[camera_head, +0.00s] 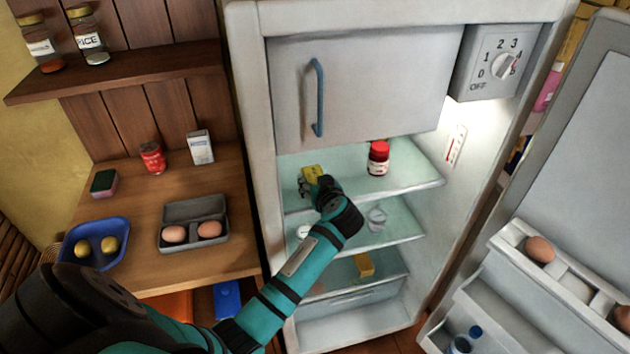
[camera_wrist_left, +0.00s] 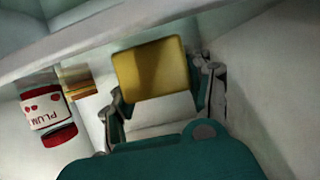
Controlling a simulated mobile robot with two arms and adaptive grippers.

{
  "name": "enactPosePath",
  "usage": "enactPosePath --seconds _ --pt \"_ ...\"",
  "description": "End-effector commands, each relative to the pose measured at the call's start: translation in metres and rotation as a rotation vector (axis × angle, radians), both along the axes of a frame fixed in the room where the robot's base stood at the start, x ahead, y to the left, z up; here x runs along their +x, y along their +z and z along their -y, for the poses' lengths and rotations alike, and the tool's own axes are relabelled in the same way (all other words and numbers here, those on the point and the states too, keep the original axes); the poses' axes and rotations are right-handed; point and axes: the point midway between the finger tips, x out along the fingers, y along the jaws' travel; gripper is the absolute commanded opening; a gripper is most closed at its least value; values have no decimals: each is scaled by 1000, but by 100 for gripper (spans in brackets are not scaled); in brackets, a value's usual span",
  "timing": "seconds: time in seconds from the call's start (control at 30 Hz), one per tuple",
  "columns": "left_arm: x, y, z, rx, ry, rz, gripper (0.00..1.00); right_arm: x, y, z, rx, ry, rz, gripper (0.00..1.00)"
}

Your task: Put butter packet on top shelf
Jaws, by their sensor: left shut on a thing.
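My left gripper (camera_head: 312,184) reaches into the open fridge at the left part of the top shelf (camera_head: 415,182). It is shut on the yellow butter packet (camera_head: 313,171). In the left wrist view the butter packet (camera_wrist_left: 152,70) sits between the two fingers of the left gripper (camera_wrist_left: 160,98). I cannot tell whether the packet touches the shelf. The right gripper is not in view.
A red-lidded jar (camera_head: 378,158) stands on the top shelf, right of the packet. A glass-like item (camera_head: 376,218) is on the shelf below, and a yellow block (camera_head: 363,265) lies lower. The fridge door (camera_head: 575,170) stands open at right. The top shelf's middle looks clear.

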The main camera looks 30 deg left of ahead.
Motion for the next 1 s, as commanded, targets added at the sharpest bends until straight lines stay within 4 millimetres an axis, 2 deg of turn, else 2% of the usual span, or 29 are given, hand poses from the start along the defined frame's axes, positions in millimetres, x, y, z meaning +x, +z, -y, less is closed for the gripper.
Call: enactPosePath --seconds 0.07,0.1,0.27,0.63,0.77,1.0 --pt "0 -4 -1 1 0 2 5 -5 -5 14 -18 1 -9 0" --pt "0 -3 -1 1 1 0 55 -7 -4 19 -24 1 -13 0" --pt "0 -2 -1 1 1 0 74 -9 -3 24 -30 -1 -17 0" --pt "-1 5 0 1 1 0 74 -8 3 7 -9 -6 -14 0" --pt "-13 9 16 -2 -1 3 74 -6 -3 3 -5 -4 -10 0" --pt "-45 29 54 -3 -1 4 74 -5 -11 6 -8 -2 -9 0"
